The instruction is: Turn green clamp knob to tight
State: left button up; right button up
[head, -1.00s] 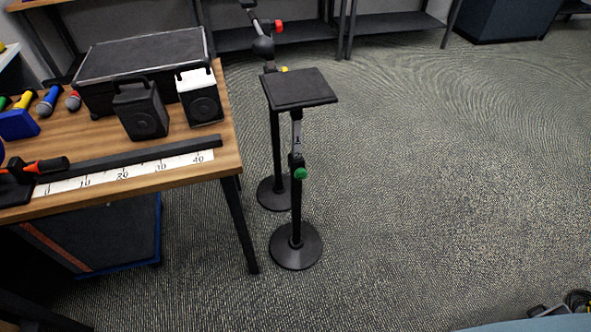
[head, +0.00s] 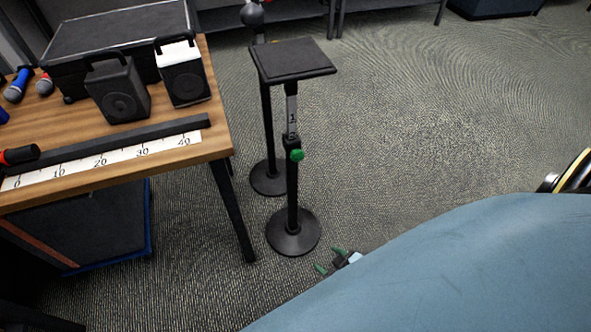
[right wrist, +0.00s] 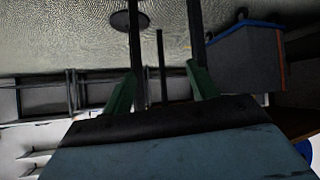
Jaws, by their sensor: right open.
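The green clamp knob (head: 297,155) sits on the post of a black stand, just below a numbered scale strip (head: 291,110). The stand carries a flat black square top (head: 293,60) and has a round base (head: 293,233) on the floor. My right gripper (head: 329,259) has green fingertips and is open and empty, low and to the right of the base, apart from the knob in the picture. In the right wrist view its green fingers (right wrist: 163,82) are spread, with dark posts beyond them; I cannot make out the knob there. My left gripper is out of view.
A wooden table (head: 215,140) with speakers, a black case (head: 120,45) and a ruler strip (head: 110,160) stands left of the stand. A second stand (head: 268,180) is close behind. A blue-edged box (right wrist: 245,60) lies under the table. Carpet to the right is open.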

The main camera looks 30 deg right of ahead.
jog(key=w+r+m+t+h+b, duration=0.1)
jog(key=w+r+t+b, duration=0.2)
jog(key=w+r+t, duration=0.35)
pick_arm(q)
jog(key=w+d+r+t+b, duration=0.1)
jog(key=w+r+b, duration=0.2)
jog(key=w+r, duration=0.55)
pick_arm(e)
jog(key=m+h, duration=0.4)
send_near(299, 159)
jog(key=shift+t, duration=0.25)
jog(key=b+x, duration=0.2)
jog(key=x, duration=0.2)
jog(key=b+x, duration=0.2)
jog(key=x, duration=0.2)
jog(key=shift+f, duration=0.2)
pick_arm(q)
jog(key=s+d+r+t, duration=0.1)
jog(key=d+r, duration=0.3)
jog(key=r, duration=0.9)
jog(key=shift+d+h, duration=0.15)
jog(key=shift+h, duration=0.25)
pick_arm(e)
jog(key=shift+w, duration=0.3)
jog(key=c, duration=1)
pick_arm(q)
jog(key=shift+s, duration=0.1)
